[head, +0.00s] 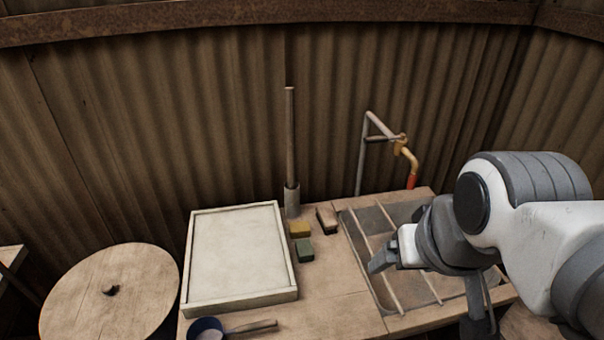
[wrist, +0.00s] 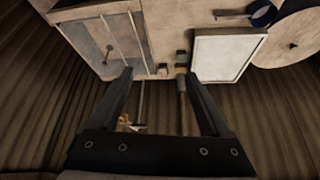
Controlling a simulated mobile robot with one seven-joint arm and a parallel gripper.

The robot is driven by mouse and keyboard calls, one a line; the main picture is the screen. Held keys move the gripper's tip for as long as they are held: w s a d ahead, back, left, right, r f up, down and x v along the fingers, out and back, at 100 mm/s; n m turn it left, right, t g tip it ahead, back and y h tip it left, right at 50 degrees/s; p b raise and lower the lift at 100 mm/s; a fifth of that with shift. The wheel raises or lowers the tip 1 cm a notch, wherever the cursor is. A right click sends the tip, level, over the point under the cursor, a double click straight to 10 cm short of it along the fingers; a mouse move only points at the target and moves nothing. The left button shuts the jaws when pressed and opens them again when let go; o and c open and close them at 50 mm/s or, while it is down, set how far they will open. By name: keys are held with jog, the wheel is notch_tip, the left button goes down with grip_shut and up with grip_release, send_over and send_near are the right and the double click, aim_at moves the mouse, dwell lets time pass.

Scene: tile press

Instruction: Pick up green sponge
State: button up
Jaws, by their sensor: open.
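The green sponge (head: 305,250) is a small dark green block on the wooden worktop, just right of the framed tray. A yellow block (head: 299,229) lies directly behind it. In the wrist view the green sponge (wrist: 181,56) shows small and far off, beyond the fingertips. My gripper (head: 382,262) is at the right, above the sink's left part, apart from the sponge. In the wrist view its two fingers (wrist: 163,76) are spread wide with nothing between them.
A pale framed tray (head: 240,302) lies left of the sponge. A brown block (head: 326,219) and an upright pole in a holder (head: 292,200) stand behind. The barred sink (head: 370,219), with a tap (head: 404,150), is at right. A blue pan (head: 206,327) lies in front.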

jog(key=w+a+f+n+b, duration=0.1)
jog(key=w+a+f+b, duration=0.15)
jog(key=w, duration=0.55)
jog(key=w+a+f+b, duration=0.2)
jog(key=w+f+b, duration=0.15)
jog(key=w, duration=0.45)
jog(key=n+g+y+b, duration=0.1)
jog(key=b, duration=0.3)
send_near(304, 247)
jog(key=b+x, duration=0.2)
jog(key=x, duration=0.1)
jog(key=shift+w+f, duration=0.1)
jog(key=shift+w, duration=0.1)
jog(key=b+x, duration=0.1)
jog(key=x, duration=0.4)
jog(key=shift+s+f, duration=0.1)
jog(key=shift+f, duration=0.1)
